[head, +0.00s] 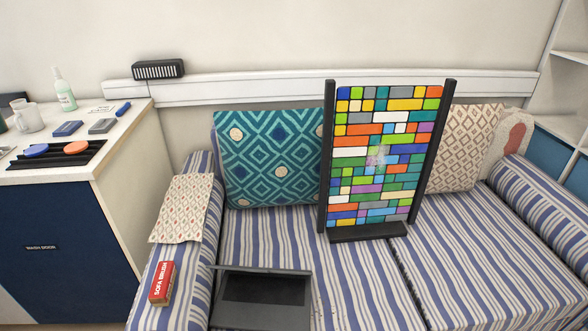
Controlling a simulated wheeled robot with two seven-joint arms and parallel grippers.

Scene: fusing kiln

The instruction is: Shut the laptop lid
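A dark grey laptop (262,314) lies on the striped sofa seat at the bottom of the head view, and its near edge is cut off by the frame. It looks open. A thin dark strip along its far edge appears to be the lid, seen nearly edge-on, with a darker rectangle in front of it. The lid's exact angle is hard to tell. Neither of my grippers is in view.
A colourful stained-glass panel (385,150) stands in a black stand on the sofa (455,245), behind and right of the laptop. A red sofa brush box (162,284) lies on the left armrest. A teal cushion (268,158) leans behind. A counter (120,135) stands left.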

